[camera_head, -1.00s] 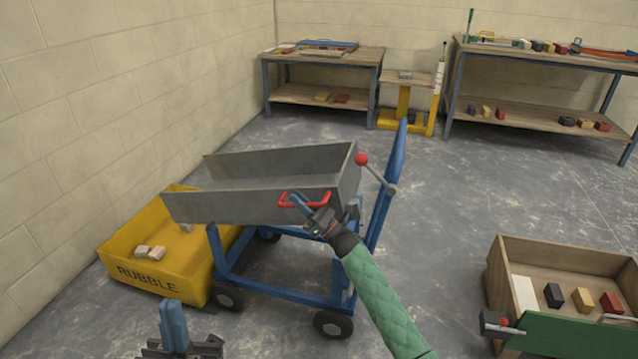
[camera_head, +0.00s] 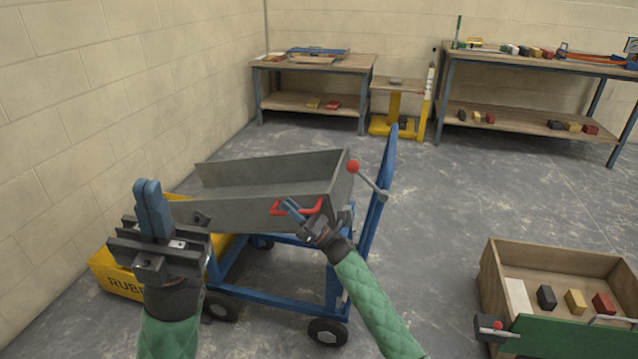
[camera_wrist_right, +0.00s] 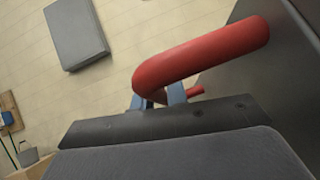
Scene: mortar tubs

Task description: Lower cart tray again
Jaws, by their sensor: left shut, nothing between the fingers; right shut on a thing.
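The grey cart tray (camera_head: 240,213) sits on the blue cart frame (camera_head: 270,290) and looks slightly tilted, its left end lower. A red handle (camera_head: 313,210) is on its near side, and my right gripper (camera_head: 292,208) is shut on it. In the right wrist view the red handle (camera_wrist_right: 200,55) passes between the blue fingers (camera_wrist_right: 160,98). A lever with a red knob (camera_head: 353,166) is at the tray's right end. My left gripper (camera_head: 150,208) is shut and empty, raised in front of the tray's left end and hiding part of it.
A yellow rubble box (camera_head: 118,277) stands on the floor left of the cart, partly hidden by my left arm. A wooden crate (camera_head: 490,262) with several blocks is at the right. Workbenches (camera_head: 318,66) line the back wall. The floor between is clear.

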